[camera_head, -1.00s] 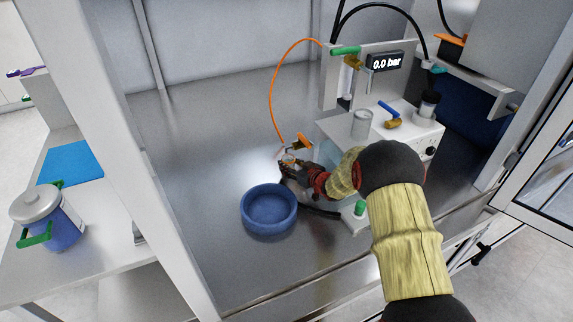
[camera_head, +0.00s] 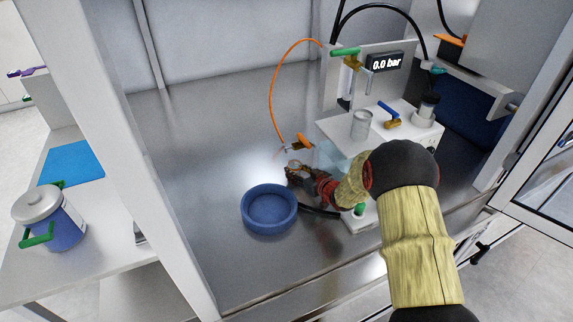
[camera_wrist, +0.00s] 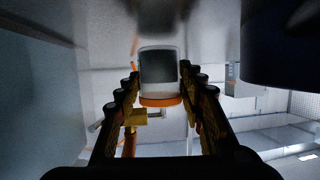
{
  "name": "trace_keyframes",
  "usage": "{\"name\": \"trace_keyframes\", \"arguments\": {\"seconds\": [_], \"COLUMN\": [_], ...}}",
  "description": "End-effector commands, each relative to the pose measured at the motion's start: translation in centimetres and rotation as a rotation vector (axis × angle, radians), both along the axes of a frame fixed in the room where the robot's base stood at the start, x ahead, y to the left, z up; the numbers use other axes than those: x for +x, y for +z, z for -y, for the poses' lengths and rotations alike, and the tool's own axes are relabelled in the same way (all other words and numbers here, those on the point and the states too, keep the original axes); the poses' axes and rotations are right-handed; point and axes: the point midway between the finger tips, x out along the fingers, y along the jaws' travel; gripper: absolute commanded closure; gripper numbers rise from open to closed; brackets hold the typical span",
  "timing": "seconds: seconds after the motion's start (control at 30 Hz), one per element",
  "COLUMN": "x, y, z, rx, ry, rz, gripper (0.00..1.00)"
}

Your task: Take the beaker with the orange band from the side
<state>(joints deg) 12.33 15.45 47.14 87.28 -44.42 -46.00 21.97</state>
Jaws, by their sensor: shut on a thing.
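The beaker with the orange band (camera_wrist: 160,74) is between the two fingers of my gripper (camera_wrist: 159,80) in the wrist view. Its body looks clear to grey, and the orange band runs around the end nearer my palm in that picture. The fingers are closed on it from both sides. In the head view my gripper (camera_head: 298,174) is low over the metal floor of the enclosure, behind and right of the blue bowl. There the beaker is hidden or too small to make out.
The blue bowl (camera_head: 269,221) stands close to my gripper. A brass valve with an orange handle (camera_head: 301,144) and an orange hose (camera_head: 271,95) are just behind. The white apparatus (camera_head: 345,128) bounds the right side. The metal floor (camera_head: 205,150) is clear at left.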

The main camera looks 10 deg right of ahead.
Motion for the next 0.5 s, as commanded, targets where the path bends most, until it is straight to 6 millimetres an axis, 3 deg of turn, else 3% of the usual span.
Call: {"name": "trace_keyframes", "arguments": {"seconds": [0.5], "x": [-2.2], "y": [0.0], "z": [0.8], "rx": [0.0], "ry": [0.0], "rz": [0.0], "gripper": [0.85]}}
